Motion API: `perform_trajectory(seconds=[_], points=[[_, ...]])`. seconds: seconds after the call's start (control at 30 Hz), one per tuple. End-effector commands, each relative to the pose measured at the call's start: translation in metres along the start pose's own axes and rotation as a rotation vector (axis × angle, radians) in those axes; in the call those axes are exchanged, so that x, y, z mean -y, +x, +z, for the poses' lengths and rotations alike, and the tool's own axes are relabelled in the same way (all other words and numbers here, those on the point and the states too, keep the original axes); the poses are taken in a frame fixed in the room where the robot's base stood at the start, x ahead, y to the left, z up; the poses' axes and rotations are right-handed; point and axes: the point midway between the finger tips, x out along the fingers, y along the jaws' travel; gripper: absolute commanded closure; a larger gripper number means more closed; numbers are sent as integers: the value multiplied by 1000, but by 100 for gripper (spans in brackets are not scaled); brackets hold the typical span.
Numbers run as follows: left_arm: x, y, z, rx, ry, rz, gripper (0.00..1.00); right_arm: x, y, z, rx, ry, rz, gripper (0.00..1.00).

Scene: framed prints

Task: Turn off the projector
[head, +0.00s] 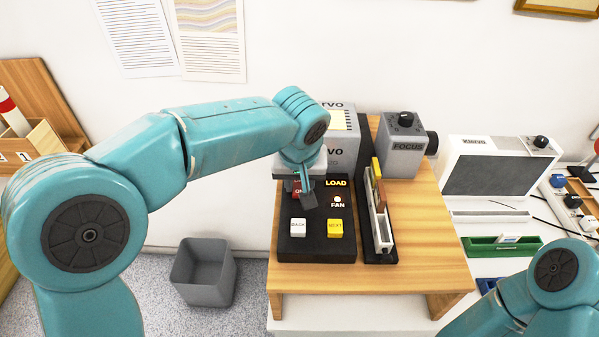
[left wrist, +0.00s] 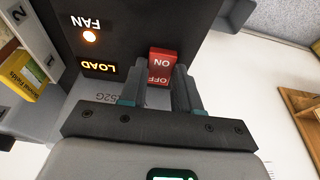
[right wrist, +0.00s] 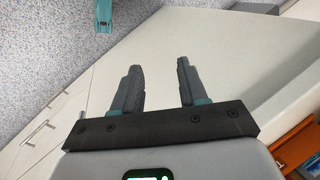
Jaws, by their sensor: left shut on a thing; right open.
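The projector's black control panel (head: 317,248) lies on a wooden stand in front of the grey projector body (head: 344,150). Its red ON/OFF switch (head: 297,191) is mostly covered by my left gripper (head: 306,190) in the head view. In the left wrist view the red switch (left wrist: 162,63) sits between the fingertips of my left gripper (left wrist: 160,76), which is shut on it. My right gripper (right wrist: 158,82) is open and empty above a pale surface.
White BACK (head: 298,228) and yellow NEXT (head: 335,228) buttons sit near the panel's front. A slide tray (head: 380,230) stands to its right, with a grey FOCUS box (head: 401,148) behind. A grey bin (head: 203,273) stands on the floor at left.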

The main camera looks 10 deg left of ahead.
Motion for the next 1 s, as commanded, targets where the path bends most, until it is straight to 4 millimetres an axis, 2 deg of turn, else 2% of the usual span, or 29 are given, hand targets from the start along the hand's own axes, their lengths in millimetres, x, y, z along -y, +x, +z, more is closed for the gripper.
perform_trajectory(seconds=[0.03, 0.23, 0.4, 0.73, 0.77, 0.8, 0.83, 1.0], points=[[0, -12, -5, 39, -2, -3, 99, 8, -24, 0, -1, 0, 0, 57], [0, -9, -9, 167, -1, -2, 99, 20, -56, 1, -1, 0, 0, 57], [0, -5, -9, 218, 0, 1, 99, 24, -66, 1, 0, 0, 0, 57], [0, -2, -9, 222, -1, 3, 99, 23, -64, 1, 0, 0, 0, 57], [0, -2, -9, 221, -1, 3, 62, 23, -64, 1, 0, 0, 0, 57], [0, -2, -9, 221, -1, 3, 49, 23, -64, 1, 0, 0, 0, 57], [0, -2, -9, 222, -1, 3, 43, 23, -64, 1, 0, 0, 0, 57], [0, -2, -8, 224, 0, 2, 43, 23, -64, 1, 0, 0, 0, 57]])
